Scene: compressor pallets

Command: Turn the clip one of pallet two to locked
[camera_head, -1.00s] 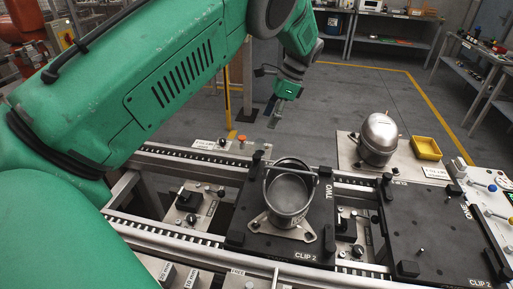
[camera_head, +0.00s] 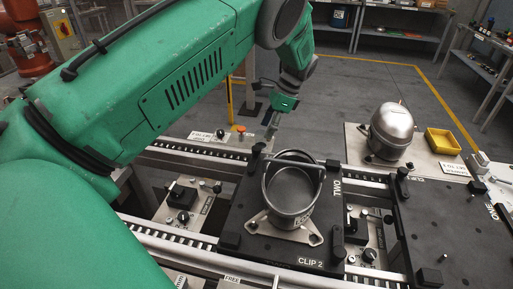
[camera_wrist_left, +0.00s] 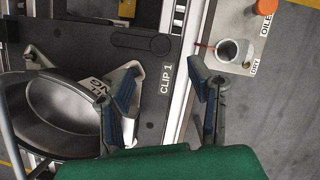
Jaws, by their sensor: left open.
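Pallet two (camera_head: 248,222) is a black plate marked TWO and CLIP 2 on the rail frame. A grey metal shell (camera_head: 291,190) with a raised hoop stands on it. In the left wrist view, a flat black bar with a round end, seemingly clip one (camera_wrist_left: 138,42), lies by the CLIP 1 label, roughly across the pallet's edge. My left gripper (camera_head: 270,128) is above the pallet's far edge, apart from it. In the wrist view the open fingers of the left gripper (camera_wrist_left: 164,68) stand either side of the label, with nothing between them. My right gripper is not in view.
A plate with a cup (camera_wrist_left: 228,50) and orange knob lies beyond the rail. A silver compressor dome (camera_head: 392,132) and yellow tray (camera_head: 442,141) stand at the right. Another black pallet (camera_head: 450,225) is right of pallet two. The shell's hoop stands up near my gripper.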

